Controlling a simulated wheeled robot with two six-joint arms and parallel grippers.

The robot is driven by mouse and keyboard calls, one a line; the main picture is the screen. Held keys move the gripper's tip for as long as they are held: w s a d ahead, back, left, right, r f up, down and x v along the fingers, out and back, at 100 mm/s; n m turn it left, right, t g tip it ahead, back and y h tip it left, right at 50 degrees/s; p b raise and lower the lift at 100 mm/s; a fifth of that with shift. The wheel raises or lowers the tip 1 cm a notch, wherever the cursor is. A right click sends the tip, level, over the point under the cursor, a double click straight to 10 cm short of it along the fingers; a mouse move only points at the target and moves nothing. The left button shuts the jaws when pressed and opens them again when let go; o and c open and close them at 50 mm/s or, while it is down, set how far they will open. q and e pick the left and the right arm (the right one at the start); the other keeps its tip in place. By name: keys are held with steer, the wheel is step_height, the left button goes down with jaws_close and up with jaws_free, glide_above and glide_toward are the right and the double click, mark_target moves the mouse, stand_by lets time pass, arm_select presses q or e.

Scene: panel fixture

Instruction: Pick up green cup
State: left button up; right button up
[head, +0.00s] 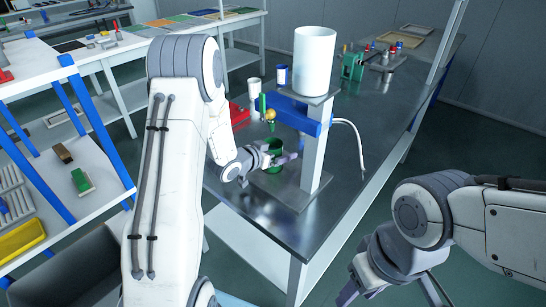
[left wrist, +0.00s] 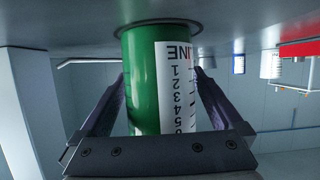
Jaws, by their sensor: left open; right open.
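The green cup (head: 276,144) stands on the base of the panel fixture, under its blue arm (head: 298,112), partly hidden by my left gripper (head: 281,157). In the left wrist view the green cup (left wrist: 142,80) appears upside down, with a white printed scale on its side. My left gripper (left wrist: 160,88) is open, one finger on each side of the cup. A gap shows beside the right finger; contact at the left finger is unclear. My right gripper (head: 392,293) is open and empty at the bottom right, off the table.
A white cylinder (head: 314,60) tops the fixture post (head: 314,160). A white cup (head: 254,88), a blue-and-white cup (head: 282,76) and a red box (head: 239,114) stand nearby. A white cable (head: 356,140) hangs at the right. The steel tabletop (head: 345,185) is clear right of the post.

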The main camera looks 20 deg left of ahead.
arm_select(q)
steer(key=c, duration=1.5)
steer(key=shift+r, duration=0.2)
